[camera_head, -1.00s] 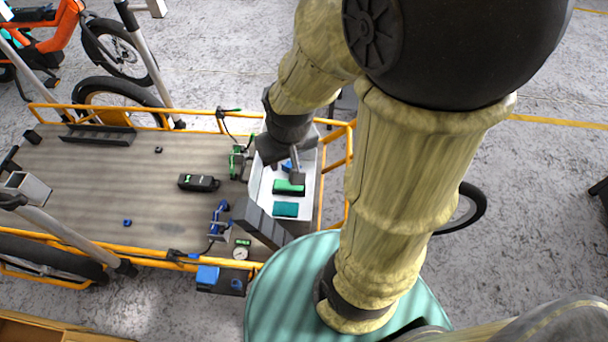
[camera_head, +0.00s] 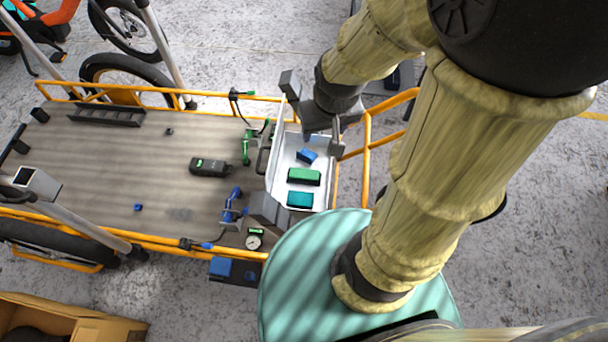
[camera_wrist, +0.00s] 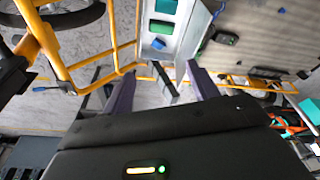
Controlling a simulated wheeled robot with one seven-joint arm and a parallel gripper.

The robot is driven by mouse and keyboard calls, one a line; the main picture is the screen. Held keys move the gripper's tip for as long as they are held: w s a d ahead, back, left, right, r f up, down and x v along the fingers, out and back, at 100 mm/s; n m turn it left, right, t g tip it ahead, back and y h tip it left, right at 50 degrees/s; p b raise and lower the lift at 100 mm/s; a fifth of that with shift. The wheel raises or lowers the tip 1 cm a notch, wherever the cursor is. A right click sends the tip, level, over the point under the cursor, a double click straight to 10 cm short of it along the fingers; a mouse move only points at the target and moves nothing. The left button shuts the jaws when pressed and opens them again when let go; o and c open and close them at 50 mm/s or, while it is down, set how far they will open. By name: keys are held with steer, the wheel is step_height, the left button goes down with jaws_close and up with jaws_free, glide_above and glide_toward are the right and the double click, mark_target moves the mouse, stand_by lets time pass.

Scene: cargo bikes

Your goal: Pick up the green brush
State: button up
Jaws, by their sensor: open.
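A green block-shaped item with a dark side, which looks like the green brush (camera_head: 304,176), lies in a white tray (camera_head: 325,192) at the right end of the cargo bed. In the wrist view the brush (camera_wrist: 161,27) is near the top, beyond my fingertips. A teal block (camera_head: 300,199) lies just in front of it and a small blue item (camera_head: 307,156) behind it. My gripper (camera_head: 322,143) is open and empty, over the tray's far end and apart from the brush. Its two fingers (camera_wrist: 162,68) also show in the wrist view.
The cargo bed (camera_head: 100,165) has yellow rails (camera_head: 367,150) around it. Left of the tray are a green tool (camera_head: 247,147), a black device (camera_head: 208,166), a blue tool (camera_head: 231,205) and a round gauge (camera_head: 254,242). The bed's middle left is mostly bare.

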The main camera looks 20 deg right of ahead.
steer(key=shift+o, duration=0.6)
steer(key=w+f+n+g+b, duration=0.1)
steer(key=w+f+n+b, duration=0.5)
steer(key=f, duration=0.8)
steer(key=w+b, duration=0.1)
steer(key=w, duration=0.2)
steer(key=shift+w+d+f+b, duration=0.15)
steer(key=shift+w+f+b, duration=0.1)
steer(key=shift+b, duration=0.1)
steer(key=n+g+b, duration=0.2)
steer(key=n+b, duration=0.5)
glide_above(304, 173)
step_height(304, 173, down, 19)
steer(key=shift+r, duration=0.2)
step_height(304, 173, down, 12)
steer(key=b, duration=0.4)
steer(key=shift+f, duration=0.1)
step_height(304, 173, down, 5)
steer(key=b, duration=0.3)
steer(key=shift+f, duration=0.2)
steer(key=shift+r, duration=0.1)
